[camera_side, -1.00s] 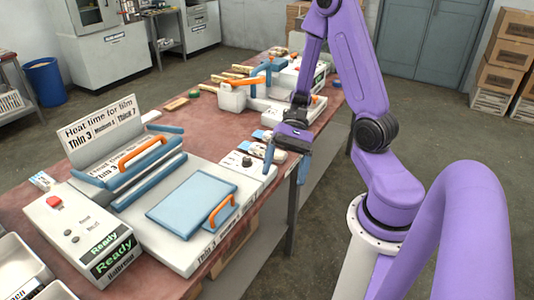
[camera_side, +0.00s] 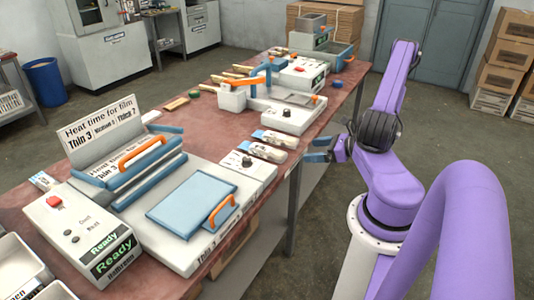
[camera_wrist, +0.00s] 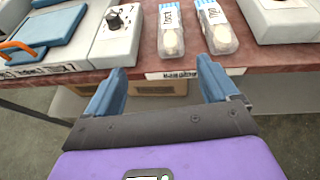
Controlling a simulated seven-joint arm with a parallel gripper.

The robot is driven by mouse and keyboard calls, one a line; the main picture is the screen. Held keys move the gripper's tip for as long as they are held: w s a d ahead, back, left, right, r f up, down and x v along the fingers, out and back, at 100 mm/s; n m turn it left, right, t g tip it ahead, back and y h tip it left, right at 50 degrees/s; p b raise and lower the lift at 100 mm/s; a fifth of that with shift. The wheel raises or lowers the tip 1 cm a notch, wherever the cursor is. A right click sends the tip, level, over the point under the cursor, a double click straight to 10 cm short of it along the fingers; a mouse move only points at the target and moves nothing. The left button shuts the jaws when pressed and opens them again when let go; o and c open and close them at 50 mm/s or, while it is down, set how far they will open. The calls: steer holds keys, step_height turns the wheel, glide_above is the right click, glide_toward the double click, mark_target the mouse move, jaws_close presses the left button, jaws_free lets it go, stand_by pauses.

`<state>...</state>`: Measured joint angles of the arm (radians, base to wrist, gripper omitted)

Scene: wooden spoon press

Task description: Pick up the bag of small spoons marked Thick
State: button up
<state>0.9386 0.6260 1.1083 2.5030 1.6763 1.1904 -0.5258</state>
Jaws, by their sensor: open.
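Two clear bags of small wooden spoons lie side by side near the table's edge: one bag (camera_side: 268,152) (camera_wrist: 171,32) and a second bag (camera_side: 275,138) (camera_wrist: 215,27). Each has a blue-and-white end and a small printed label. The labels are too small to read surely, so I cannot tell which is marked Thick. My gripper (camera_side: 314,150) is open and empty, just off the table edge to the right of the bags. In the wrist view my gripper's blue fingers (camera_wrist: 160,72) are apart, with both bags ahead of them, untouched.
A white dial box (camera_side: 247,168) stands close beside the nearer bag. The large heat sealer (camera_side: 150,215) lies beyond it. Another white machine (camera_side: 290,115) stands on the other side of the bags. The red table (camera_wrist: 150,72) has a labelled front edge between my gripper and the bags.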

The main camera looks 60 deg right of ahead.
mark_target(278, 153)
steer(key=shift+m+h, duration=0.5)
steer(key=x, duration=1.1)
steer(key=f+x, duration=0.1)
steer(key=x, duration=0.5)
steer(key=shift+s+d+r, duration=0.1)
steer(key=shift+s+d, duration=0.15)
steer(key=shift+d, duration=0.15)
steer(key=c, duration=1)
